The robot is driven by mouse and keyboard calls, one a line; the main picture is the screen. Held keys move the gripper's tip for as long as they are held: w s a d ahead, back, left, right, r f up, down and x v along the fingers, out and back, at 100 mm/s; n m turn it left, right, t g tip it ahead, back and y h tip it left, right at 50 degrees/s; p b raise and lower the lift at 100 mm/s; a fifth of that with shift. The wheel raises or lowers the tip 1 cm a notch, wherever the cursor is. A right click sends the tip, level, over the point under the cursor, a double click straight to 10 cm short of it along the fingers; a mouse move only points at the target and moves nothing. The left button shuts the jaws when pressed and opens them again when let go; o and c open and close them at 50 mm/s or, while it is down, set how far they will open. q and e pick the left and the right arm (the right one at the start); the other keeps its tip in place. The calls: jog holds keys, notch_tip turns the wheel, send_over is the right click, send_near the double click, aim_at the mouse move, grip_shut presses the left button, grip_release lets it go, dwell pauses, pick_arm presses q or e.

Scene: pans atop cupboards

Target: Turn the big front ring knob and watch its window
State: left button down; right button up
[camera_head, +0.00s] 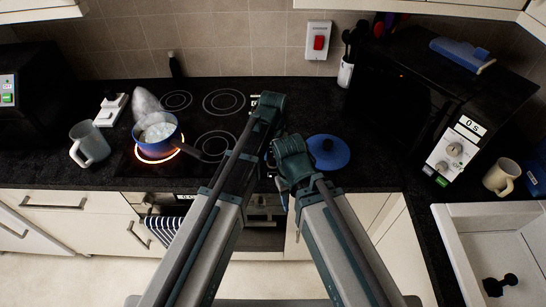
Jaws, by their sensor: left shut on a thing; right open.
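The black hob has a glowing orange front-left ring (157,157) under a blue pan (147,138) with whitish contents; pale steam rises above it. The front-right ring (216,145) is dark and partly covered by the pan handle. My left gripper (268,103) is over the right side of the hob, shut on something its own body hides. Small white markings (254,101) show just left of it; I cannot read them or make out the knob. My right gripper (291,158) is open, lower and to the right, near the counter's front edge.
A mug (90,146) and a white device (110,109) stand left of the pan. A microwave (458,149) reading "0 s" is at right. A red switch (318,42) is on the wall.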

aim_at(273, 157)
pick_arm(q)
jog(key=n, duration=0.5)
jog(key=shift+n, duration=0.4)
dwell(0.4)
jog(key=shift+c, duration=1.9)
grip_release()
jog(key=shift+r, duration=0.15)
notch_tip(273, 157, up, 14)
jog(key=p, duration=1.4)
jog(key=shift+f, duration=0.2)
